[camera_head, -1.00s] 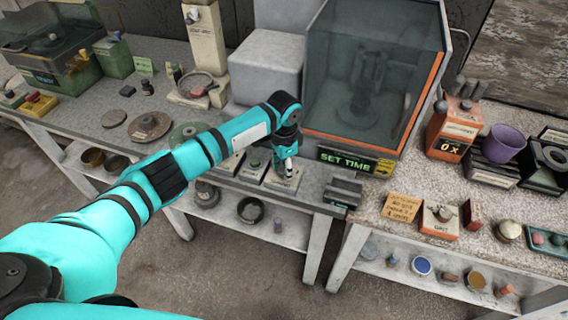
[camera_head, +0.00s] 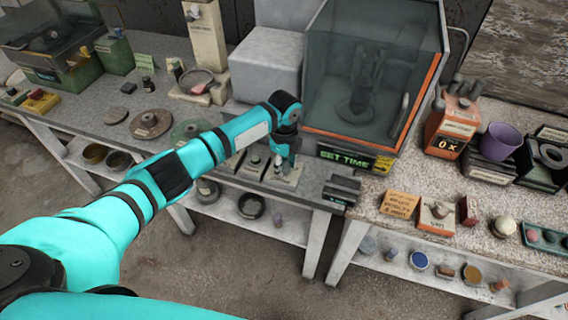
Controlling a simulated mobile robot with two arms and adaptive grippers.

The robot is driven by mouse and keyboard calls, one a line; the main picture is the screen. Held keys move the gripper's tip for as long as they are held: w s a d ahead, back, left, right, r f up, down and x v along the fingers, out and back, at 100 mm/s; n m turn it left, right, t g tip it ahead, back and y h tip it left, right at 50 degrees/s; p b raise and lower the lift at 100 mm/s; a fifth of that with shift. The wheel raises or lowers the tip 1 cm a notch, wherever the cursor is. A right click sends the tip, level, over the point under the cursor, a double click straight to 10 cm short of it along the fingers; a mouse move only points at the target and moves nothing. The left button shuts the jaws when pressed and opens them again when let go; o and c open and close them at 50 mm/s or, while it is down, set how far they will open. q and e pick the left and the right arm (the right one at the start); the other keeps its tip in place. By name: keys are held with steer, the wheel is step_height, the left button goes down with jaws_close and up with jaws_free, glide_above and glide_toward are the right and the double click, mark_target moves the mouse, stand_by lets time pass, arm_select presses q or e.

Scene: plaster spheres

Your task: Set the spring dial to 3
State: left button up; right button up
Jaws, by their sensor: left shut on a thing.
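My left arm comes in from the left, and my left gripper (camera_head: 284,164) points down at the front edge of the bench. It is shut on the knob of a small pale dial plate (camera_head: 291,182), the rightmost of a short row. The gripper hides most of this knob, and its setting cannot be read. I cannot read a label that tells which dial is the spring dial. A neighbouring plate with a dark knob (camera_head: 254,161) sits just left of the gripper. My right gripper is not in view.
A glass-fronted cabinet (camera_head: 365,75) with a lit "SET TIME" sign (camera_head: 345,158) stands right behind the gripper. A dark block (camera_head: 342,190) is to its right. Discs (camera_head: 150,124) lie left of my arm. An orange device (camera_head: 452,128) showing "0 x" stands on the right bench.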

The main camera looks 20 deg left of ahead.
mark_target(284, 165)
arm_select(q)
steer(key=m, duration=0.3)
steer(key=shift+w+m, duration=0.1)
steer(key=shift+m, duration=0.2)
steer(key=m, duration=0.4)
steer(key=shift+r+b, duration=0.1)
steer(key=shift+b, duration=0.3)
steer(key=shift+m, duration=0.4)
steer(key=o, duration=1.1)
steer(key=shift+o, duration=0.2)
step_height(284, 165, up, 12)
